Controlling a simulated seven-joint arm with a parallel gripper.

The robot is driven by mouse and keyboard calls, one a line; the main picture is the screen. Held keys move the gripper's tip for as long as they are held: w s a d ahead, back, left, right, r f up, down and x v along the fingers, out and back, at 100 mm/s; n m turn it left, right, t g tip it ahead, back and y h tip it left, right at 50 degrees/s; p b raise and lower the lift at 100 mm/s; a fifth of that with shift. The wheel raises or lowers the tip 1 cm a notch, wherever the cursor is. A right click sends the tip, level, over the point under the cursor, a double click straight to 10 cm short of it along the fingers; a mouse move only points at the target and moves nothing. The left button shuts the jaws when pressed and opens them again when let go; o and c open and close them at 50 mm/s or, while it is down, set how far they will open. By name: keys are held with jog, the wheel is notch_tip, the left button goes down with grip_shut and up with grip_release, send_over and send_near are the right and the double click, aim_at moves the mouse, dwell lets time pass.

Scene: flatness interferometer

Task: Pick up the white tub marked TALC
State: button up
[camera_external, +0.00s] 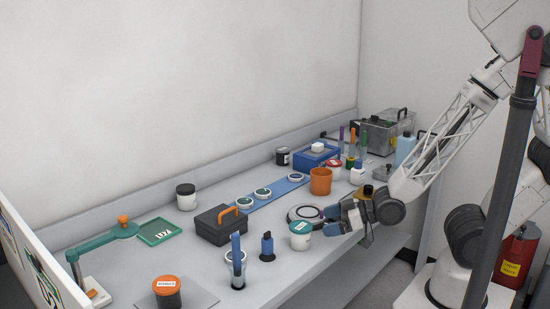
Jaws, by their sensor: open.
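Several white tubs stand on the bench, but their lettering is too small for me to tell which one is marked TALC. A white tub with a teal-rimmed top (300,239) stands at the front, just left of my gripper (332,221). Another white tub with a dark lid (186,201) stands at the back left. A smaller white tub with a red lid (334,172) stands to the right of the orange pot. My gripper is open and low over the bench near its front edge, beside the teal-topped tub and apparently apart from it. Its fingertips are partly hard to make out.
A round dark-topped disc (304,214) lies just behind my gripper. Some bare bench (205,263) shows in front of the toolbox.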

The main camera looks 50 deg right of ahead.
aim_at(306, 226)
jog(key=shift+x, duration=1.25)
jog(key=shift+w, duration=0.15)
jog(key=shift+x, duration=2.5)
jog(key=c, duration=0.9)
jog(key=shift+r, duration=0.15)
jog(key=shift+r, duration=0.55)
notch_tip(306, 226, up, 2)
jog(key=shift+r, duration=0.1)
jog(key=s+d+r, duration=0.1)
jog(key=s+d, duration=0.7)
jog(key=s, duration=0.5)
jog(key=shift+s+r, duration=0.2)
jog(key=shift+s, duration=0.05)
